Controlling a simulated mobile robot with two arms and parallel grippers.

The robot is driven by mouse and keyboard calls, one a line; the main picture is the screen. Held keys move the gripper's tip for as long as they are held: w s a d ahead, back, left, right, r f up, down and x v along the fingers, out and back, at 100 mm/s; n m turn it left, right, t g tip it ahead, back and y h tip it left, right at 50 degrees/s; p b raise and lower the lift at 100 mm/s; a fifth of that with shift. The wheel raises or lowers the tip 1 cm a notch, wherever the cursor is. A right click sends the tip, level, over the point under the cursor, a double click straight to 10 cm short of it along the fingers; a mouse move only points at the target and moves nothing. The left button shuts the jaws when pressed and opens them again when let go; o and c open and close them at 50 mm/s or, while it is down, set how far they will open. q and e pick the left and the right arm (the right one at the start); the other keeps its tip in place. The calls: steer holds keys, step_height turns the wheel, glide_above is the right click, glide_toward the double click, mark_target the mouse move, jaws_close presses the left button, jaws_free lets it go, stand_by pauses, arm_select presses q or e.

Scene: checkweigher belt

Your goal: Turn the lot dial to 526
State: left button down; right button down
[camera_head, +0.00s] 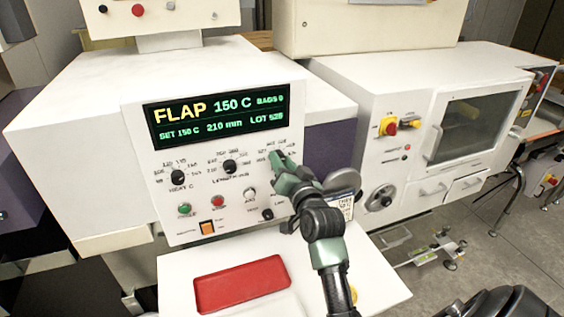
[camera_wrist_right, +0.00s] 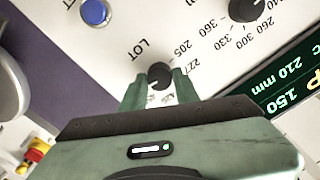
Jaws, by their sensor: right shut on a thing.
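The lot dial (camera_wrist_right: 160,75) is a small dark knob on the white panel, with LOT printed beside it in the right wrist view. My right gripper (camera_wrist_right: 158,92) is shut on the knob, one green finger on each side. In the head view my right gripper (camera_head: 282,166) is at the panel's right side and hides the dial. The display (camera_head: 216,116) shows FLAP, 150 C, 210 mm and a lot number that looks like 528; its last digit is too small to be sure. My left gripper is out of view.
The heat dial (camera_head: 178,177) and length dial (camera_head: 229,167) sit left of my gripper. Below are a green button (camera_head: 184,209), a red button (camera_head: 217,201) and an orange switch (camera_head: 207,227). A red tray (camera_head: 243,284) lies in front. A white machine (camera_head: 420,120) stands right.

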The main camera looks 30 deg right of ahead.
steer(key=shift+f, duration=0.15)
steer(key=c, duration=1.1)
jaws_free()
steer(key=shift+o, duration=0.2)
steer(key=shift+s, duration=0.1)
steer(key=b+v, duration=0.3)
steer(key=v, duration=0.4)
steer(key=shift+s, duration=0.3)
steer(key=shift+a, duration=0.1)
